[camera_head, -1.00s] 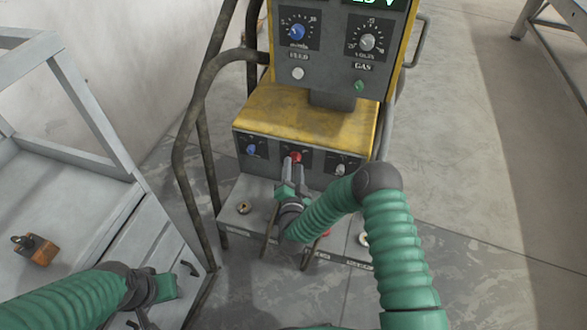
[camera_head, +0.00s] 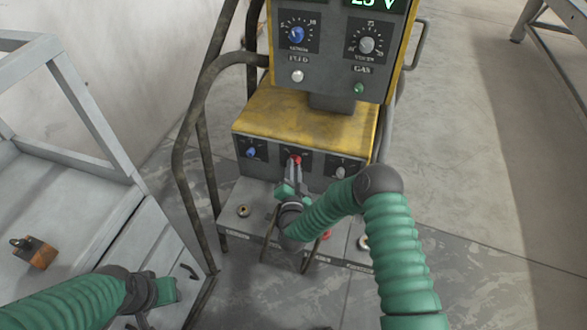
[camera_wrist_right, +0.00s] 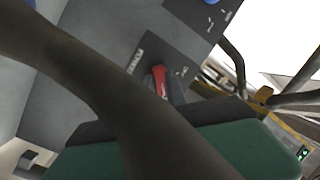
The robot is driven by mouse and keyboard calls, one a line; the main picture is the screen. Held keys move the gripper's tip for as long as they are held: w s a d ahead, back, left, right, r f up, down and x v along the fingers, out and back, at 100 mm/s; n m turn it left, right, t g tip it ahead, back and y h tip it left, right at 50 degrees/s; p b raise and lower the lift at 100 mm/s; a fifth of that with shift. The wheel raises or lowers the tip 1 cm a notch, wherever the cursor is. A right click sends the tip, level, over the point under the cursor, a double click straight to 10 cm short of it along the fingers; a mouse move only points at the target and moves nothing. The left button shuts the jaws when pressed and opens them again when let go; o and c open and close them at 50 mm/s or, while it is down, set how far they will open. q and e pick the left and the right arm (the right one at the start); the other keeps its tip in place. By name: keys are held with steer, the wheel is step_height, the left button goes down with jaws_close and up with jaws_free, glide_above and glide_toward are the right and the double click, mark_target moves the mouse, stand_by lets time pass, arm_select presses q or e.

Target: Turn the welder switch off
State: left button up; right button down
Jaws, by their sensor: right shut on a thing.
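The welder (camera_head: 310,112) is a yellow and grey cabinet with a lit display at the top. Its lower panel has a blue knob (camera_head: 252,152), a red switch (camera_head: 295,160) in the middle and a grey knob (camera_head: 341,172). My right gripper (camera_head: 294,168) is at the red switch and shut on it; its fingers hide part of it. The red switch also shows in the right wrist view (camera_wrist_right: 160,80), partly hidden by a dark finger. My left gripper (camera_head: 163,290) is at the lower left, away from the welder; its jaws are not clear.
A grey metal cart (camera_head: 100,215) stands at the left with a small orange-brown block (camera_head: 34,252) on it. Dark bent tubes (camera_head: 184,150) flank the welder's left side. A grey table frame (camera_head: 535,25) is at the upper right. The floor at right is open.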

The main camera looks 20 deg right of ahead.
steer(key=shift+w+a+r+n+g+h+p, duration=0.1)
steer(key=shift+n+g+h+p, duration=0.55)
steer(key=shift+n+p, duration=1.4)
steer(key=shift+s+a+r+n+g+h+p, duration=0.15)
steer(key=shift+n+g+p, duration=1)
steer(key=shift+n, duration=1.75)
steer(key=shift+w+a+n+g+h+p, duration=0.15)
steer(key=shift+n+g+h+p, duration=0.45)
steer(key=shift+n+p, duration=1.5)
steer(key=shift+d+n+b, duration=0.1)
steer(key=shift+n+b, duration=0.25)
steer(key=shift+n, duration=0.1)
steer(key=c, duration=1.4)
jaws_free()
steer(key=shift+w, duration=0.1)
steer(key=shift+o, duration=0.2)
